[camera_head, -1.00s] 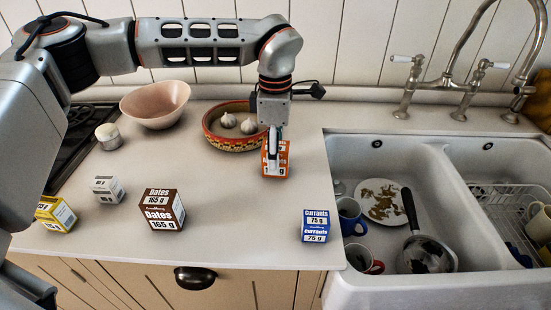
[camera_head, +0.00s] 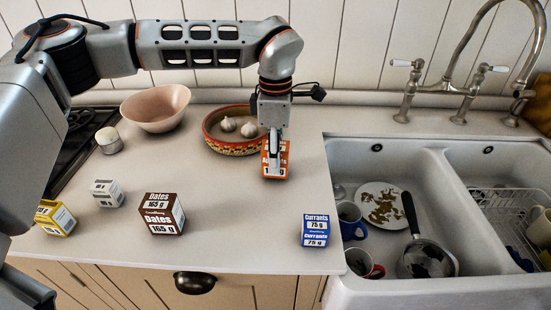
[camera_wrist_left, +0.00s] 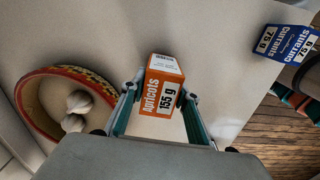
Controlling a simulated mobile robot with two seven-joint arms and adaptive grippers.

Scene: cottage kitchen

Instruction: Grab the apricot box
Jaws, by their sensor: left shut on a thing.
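The apricot box (camera_head: 275,170) is orange with white lettering and stands on the worktop right of the garlic bowl. In the left wrist view the apricot box (camera_wrist_left: 162,90) shows the words "Apricots 155 g". My left gripper (camera_head: 274,150) reaches down onto it from above. In the wrist view the left gripper's fingers (camera_wrist_left: 160,103) are on both sides of the box, shut on it. The fingers cover part of the box in the head view. I cannot tell whether the box touches the worktop. My right gripper is not in view.
A patterned bowl (camera_head: 232,148) with garlic stands close left of the apricot box. A blue currants box (camera_head: 316,230) is at the front right, by the sink (camera_head: 345,262). A brown dates box (camera_head: 161,214) stands front left. The worktop between them is clear.

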